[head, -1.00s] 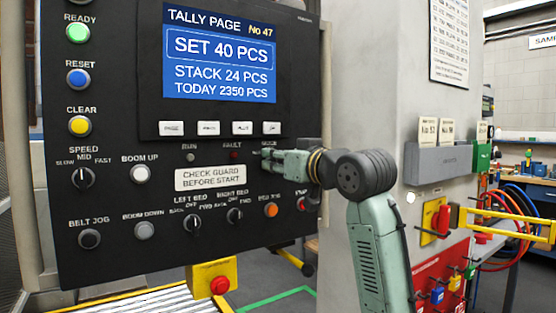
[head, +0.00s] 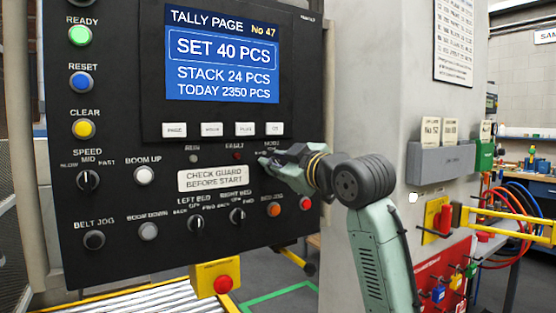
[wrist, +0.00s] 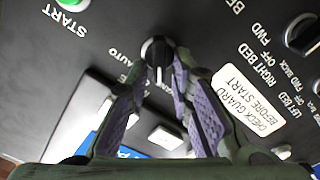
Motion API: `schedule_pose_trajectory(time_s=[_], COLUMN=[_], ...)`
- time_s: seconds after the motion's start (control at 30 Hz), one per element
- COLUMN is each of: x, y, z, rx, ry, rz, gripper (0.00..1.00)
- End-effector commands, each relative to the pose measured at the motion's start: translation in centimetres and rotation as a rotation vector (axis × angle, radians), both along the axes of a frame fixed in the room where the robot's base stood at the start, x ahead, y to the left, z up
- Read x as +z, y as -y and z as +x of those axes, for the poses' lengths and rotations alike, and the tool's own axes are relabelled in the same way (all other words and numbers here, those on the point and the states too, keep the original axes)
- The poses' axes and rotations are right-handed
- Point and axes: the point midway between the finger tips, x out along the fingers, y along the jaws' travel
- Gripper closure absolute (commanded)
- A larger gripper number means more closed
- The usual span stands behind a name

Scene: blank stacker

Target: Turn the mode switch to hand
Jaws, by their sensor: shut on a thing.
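The mode switch (wrist: 154,48) is a black knob with a white pointer line on the dark panel. In the wrist view, where the panel appears upside down, my gripper (wrist: 159,66) has a purple-padded finger on each side of the knob and is shut on it. The pointer points down in that picture, toward lettering partly hidden by the fingers; AUTO (wrist: 125,62) reads to its left. I cannot tell the exact setting. In the head view my gripper (head: 265,161) reaches the panel from the right below the MODE label (head: 271,143) and hides the knob.
The panel (head: 120,190) carries several other knobs and buttons close by, including an orange button (head: 274,209) below my gripper and the green START button (wrist: 72,4). A white guard notice (head: 212,178) lies left of my gripper. A screen (head: 222,55) is above.

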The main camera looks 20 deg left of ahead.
Motion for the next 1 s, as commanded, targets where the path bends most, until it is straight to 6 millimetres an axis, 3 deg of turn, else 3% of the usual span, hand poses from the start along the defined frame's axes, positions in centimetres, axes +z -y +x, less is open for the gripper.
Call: schedule_pose_trajectory(time_s=[0.8, 0.83, 1.0], x=[0.08, 0.08, 0.04], y=[0.08, 0.08, 0.04], z=[-0.03, -0.03, -0.05], rx=[-0.005, -0.005, -0.003], ry=[0.106, 0.106, 0.105], rz=[-0.076, -0.076, -0.077], gripper=[1.0, 0.78, 0.71])
